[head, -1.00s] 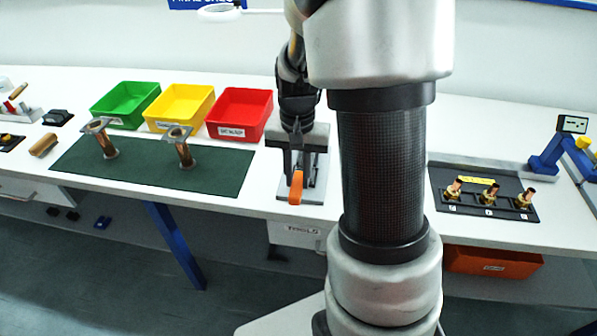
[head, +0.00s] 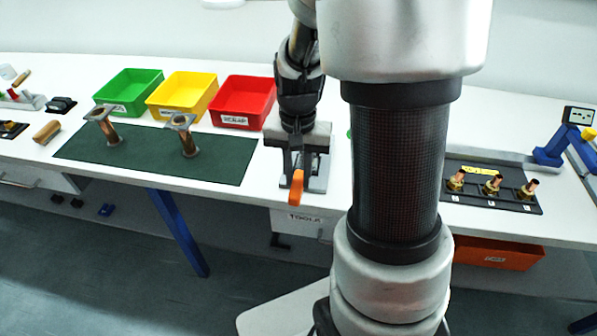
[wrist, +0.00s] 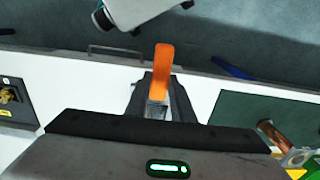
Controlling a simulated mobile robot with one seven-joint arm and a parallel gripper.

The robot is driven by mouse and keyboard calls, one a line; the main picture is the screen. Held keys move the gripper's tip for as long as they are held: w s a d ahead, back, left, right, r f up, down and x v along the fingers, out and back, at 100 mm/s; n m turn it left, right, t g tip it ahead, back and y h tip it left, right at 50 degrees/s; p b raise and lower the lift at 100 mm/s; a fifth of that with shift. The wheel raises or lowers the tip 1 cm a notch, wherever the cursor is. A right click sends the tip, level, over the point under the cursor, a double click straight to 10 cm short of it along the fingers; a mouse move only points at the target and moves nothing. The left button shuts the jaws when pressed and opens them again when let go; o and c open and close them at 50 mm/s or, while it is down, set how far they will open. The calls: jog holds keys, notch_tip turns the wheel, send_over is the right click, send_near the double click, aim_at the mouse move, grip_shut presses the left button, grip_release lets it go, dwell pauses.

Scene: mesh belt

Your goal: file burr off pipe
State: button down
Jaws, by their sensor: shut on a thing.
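My gripper (head: 297,150) is over the grey clamp-like fixture (head: 318,180) near the table's front edge. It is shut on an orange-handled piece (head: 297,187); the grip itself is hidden. The orange handle also shows in the wrist view (wrist: 163,70), with a metal part at its base. I cannot tell whether this piece is the fixture's lever or a separate tool. Two copper pipes with square flanges, a left one (head: 109,132) and a right one (head: 187,145), stand on the green mat (head: 215,167). No burr can be made out. I see no pipe in the fixture.
Green (head: 130,90), yellow (head: 183,96) and red (head: 243,102) bins stand behind the mat. A black rack (head: 500,200) with several brass-and-copper fittings is at right, beside a blue stand (head: 560,148). A wooden piece (head: 46,131) lies at left. My arm hides the table's middle.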

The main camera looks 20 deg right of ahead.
notch_tip(320, 180, up, 7)
jog(key=p, duration=0.5)
jog(key=shift+r+p, duration=0.1)
jog(key=shift+p, duration=0.3)
